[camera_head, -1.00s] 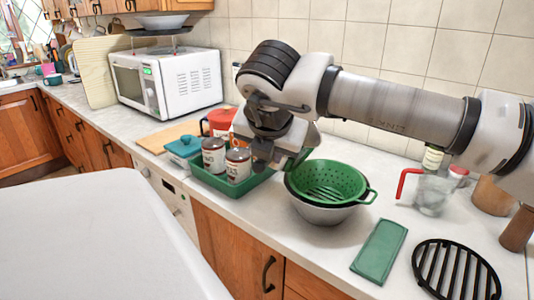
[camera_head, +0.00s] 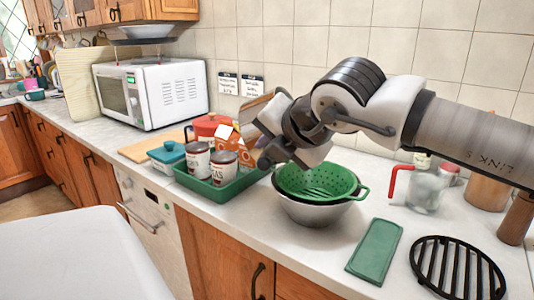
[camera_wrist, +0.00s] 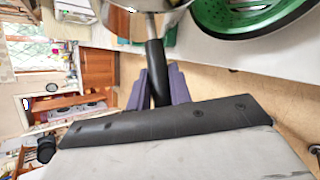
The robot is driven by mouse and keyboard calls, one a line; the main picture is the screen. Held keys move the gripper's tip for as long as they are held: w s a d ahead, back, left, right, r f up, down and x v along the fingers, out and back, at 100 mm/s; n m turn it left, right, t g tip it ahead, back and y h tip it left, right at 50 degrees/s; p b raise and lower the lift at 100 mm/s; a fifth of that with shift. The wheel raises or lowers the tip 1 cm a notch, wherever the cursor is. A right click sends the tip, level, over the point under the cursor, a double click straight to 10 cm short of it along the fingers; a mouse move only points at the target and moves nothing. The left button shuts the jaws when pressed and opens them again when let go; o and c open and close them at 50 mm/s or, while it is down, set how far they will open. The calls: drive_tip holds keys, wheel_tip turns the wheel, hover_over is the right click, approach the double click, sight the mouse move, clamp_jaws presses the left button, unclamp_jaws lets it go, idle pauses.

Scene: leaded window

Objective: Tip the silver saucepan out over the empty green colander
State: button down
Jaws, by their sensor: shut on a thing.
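My gripper (camera_wrist: 158,84) is shut on the black handle (camera_wrist: 155,62) of the silver saucepan (camera_wrist: 148,6). Only the pan's near edge shows at the top of the wrist view, so its contents are hidden. In the head view my wrist covers most of that area; a brownish shiny shape behind it may be the pan, but I cannot tell. The green colander (camera_head: 320,183) sits in a metal bowl (camera_head: 316,213) on the counter and looks empty. My wrist is above it and to its left. The colander also shows at the wrist view's top right (camera_wrist: 215,22), beside the pan.

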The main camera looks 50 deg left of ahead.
drive_tip(key=w+d+f+m+g+y+b, duration=0.1)
drive_tip(key=w+d+f+m+y+b, duration=0.1)
drive_tip(key=y+b, duration=0.4)
drive_tip(key=d+f+m+b, duration=0.1)
drive_tip(key=d+b, duration=0.1)
drive_tip(key=shift+w+d+f+b, duration=0.2)
drive_tip(key=shift+w+b, duration=0.15)
drive_tip(key=shift+w, duration=0.05)
drive_tip(key=shift+w+d+y+b, duration=0.25)
drive_tip(key=shift+y+b, duration=0.25)
drive_tip(key=shift+b, duration=0.55)
drive_tip(key=m+y+b, duration=0.1)
drive_tip(key=b, duration=0.2)
drive_tip(key=d+m+y+b, duration=0.1)
drive_tip(key=b, duration=0.2)
drive_tip(key=shift+w+d+f, duration=0.3)
drive_tip(key=shift+w+f, duration=0.05)
drive_tip(key=shift+w, duration=0.05)
drive_tip(key=shift+r, duration=0.2)
drive_tip(key=shift+p, duration=0.35)
